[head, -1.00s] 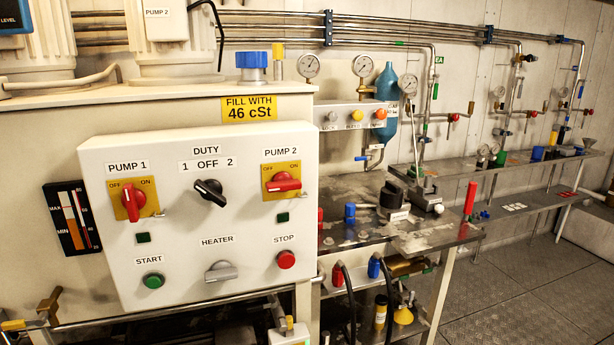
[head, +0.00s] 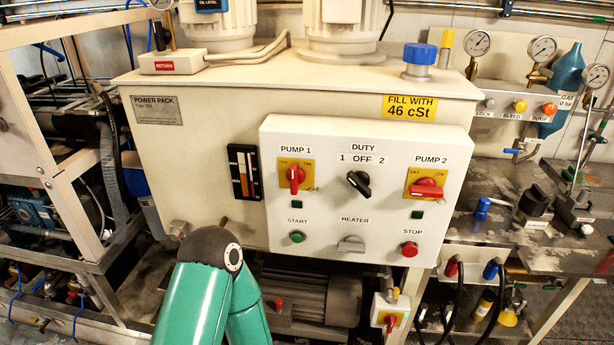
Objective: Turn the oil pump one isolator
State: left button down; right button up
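The pump 1 isolator (head: 295,178) is a red rotary handle on a yellow plate marked OFF and ON, at the upper left of the white control panel (head: 325,222). Its handle stands roughly upright. The pump 2 isolator (head: 426,187) on the right has the same red handle and yellow plate, with its handle lying nearly level. A teal arm of mine with a dark joint enters at the bottom, left of centre, below the panel. No gripper shows in the head view, so neither gripper's fingers can be seen.
A black duty switch (head: 359,183) sits between the isolators. Below are a green start button (head: 297,238), a grey heater switch (head: 352,244) and a red stop button (head: 409,249). A metal frame (head: 75,160) stands at left. The space before the isolators looks clear.

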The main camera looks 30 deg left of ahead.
aim_at(295, 175)
jog(key=u, duration=2.3)
jog(key=i, duration=0.1)
jog(key=z, duration=3.55)
jog(key=k, duration=1.4)
jog(key=u, duration=1.2)
jog(key=i, duration=1)
jog(key=u, duration=0.05)
